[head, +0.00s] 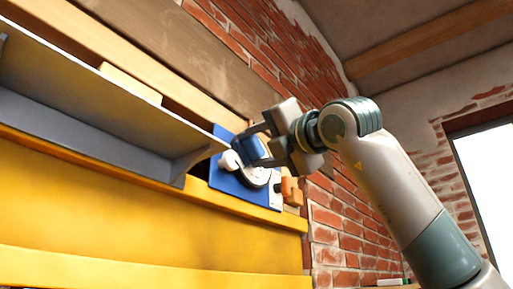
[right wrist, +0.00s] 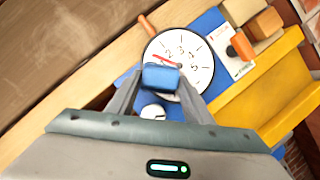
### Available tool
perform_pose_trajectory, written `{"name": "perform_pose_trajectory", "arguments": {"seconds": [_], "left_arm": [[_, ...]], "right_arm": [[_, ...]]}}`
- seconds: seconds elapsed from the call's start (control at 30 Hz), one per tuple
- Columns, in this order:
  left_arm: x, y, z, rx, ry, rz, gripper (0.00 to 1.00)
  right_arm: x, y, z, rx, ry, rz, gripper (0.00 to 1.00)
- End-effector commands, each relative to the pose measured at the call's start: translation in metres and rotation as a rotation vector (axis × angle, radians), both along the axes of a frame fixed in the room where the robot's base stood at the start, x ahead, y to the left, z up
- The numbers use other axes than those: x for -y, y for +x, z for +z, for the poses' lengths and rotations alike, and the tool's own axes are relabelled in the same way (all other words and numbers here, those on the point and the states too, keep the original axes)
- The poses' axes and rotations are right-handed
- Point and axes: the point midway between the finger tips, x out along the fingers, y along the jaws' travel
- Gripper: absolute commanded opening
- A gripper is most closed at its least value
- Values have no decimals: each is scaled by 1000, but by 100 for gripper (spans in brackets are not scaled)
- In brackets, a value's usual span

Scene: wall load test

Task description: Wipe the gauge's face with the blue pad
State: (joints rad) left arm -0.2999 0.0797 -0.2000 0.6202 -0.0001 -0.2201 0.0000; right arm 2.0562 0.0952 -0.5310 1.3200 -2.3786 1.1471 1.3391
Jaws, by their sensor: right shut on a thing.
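The gauge (right wrist: 197,62) has a round white face with dark numbers and a red needle, set on a blue panel (head: 224,182). In the head view the gauge (head: 262,181) is partly hidden by my right gripper. My right gripper (head: 253,142) is shut on the blue pad (head: 251,150). In the right wrist view the pad (right wrist: 160,77) sits between the fingertips and covers the lower left part of the face. I cannot tell whether the pad touches the face. My left gripper is not in view.
A white rounded part (head: 230,161) is beside the gauge on the panel. An orange part (right wrist: 242,45) and wooden blocks (right wrist: 264,23) are to the right. A grey shelf (head: 100,105) runs in from the left above a yellow beam (head: 150,225). A brick wall (head: 335,220) stands behind.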

Motion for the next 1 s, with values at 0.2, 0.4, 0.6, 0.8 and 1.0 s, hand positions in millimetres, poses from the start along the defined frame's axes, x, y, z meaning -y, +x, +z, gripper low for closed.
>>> {"name": "perform_pose_trajectory", "arguments": {"seconds": [0.2,0.4,0.6,0.8,1.0], "left_arm": [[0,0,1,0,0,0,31],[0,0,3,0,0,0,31],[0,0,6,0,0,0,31],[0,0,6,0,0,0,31],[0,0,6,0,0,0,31]], "right_arm": [[4,7,0,-2,1,1,28],[13,19,0,-3,1,-1,28],[21,30,0,-2,0,0,28],[24,34,-1,-2,0,0,28],[24,34,-1,-2,0,0,28]]}}
